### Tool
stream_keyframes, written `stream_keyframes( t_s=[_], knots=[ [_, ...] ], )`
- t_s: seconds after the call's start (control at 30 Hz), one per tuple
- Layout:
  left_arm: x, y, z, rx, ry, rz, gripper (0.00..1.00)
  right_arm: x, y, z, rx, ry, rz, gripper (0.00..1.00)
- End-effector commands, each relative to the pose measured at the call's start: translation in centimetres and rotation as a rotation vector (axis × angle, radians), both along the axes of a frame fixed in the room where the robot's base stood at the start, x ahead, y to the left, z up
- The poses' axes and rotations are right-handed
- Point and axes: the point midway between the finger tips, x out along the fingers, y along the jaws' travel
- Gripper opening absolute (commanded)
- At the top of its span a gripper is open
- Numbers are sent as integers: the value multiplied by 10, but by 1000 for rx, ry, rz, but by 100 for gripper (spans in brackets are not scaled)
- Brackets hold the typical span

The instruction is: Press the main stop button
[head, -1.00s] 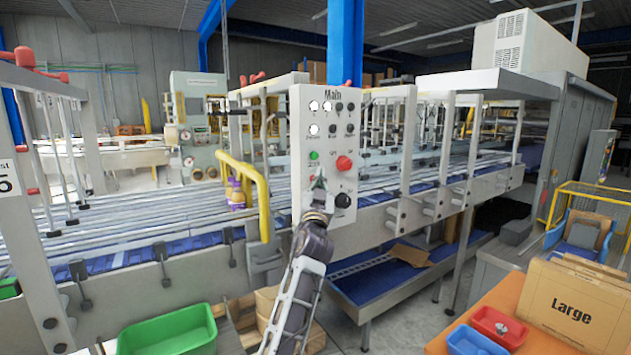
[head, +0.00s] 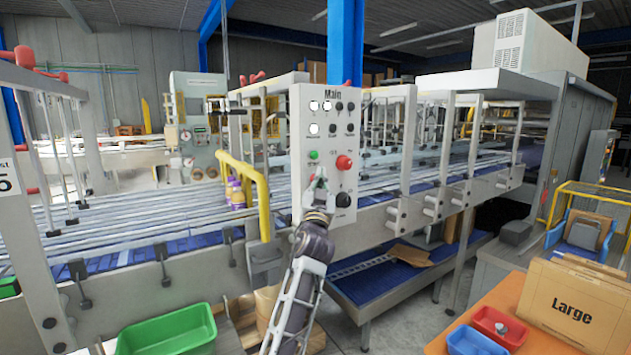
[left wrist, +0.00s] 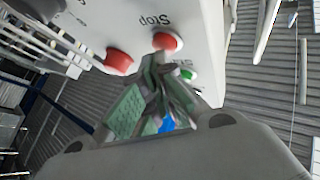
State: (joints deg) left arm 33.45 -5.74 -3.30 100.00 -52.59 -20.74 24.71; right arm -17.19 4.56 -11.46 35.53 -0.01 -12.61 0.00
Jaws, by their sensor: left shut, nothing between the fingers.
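The white control panel marked "Main" (head: 325,100) stands upright in the middle of the head view. In the left wrist view it appears upside down, with a red button (left wrist: 167,41) beside the word "Stop". In the head view my gripper covers that button. A green button (head: 313,155) and a larger red knob (head: 344,162) show on the panel; both also show in the left wrist view, green (left wrist: 189,75) and red (left wrist: 119,61). My left gripper (head: 321,174) is shut and empty. Its fingertips (left wrist: 158,60) are close to the Stop button; I cannot tell whether they touch it.
A black knob (head: 343,200) sits low on the panel, right of my gripper. A yellow rail (head: 262,195) stands left of the panel. The conveyor (head: 130,255) runs behind. A green bin (head: 168,332) and a "Large" box (head: 572,308) are in front.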

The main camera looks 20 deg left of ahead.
Motion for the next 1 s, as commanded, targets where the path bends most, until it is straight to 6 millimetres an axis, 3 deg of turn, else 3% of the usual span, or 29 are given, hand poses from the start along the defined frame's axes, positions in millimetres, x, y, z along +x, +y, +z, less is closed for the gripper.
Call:
stream_keyframes(
  t_s=[1.0],
  knots=[
    [-15, -20, -1, -1, -1, -3, 0, 0, 0, -8, 0, 0, 0, 40]
  ],
)
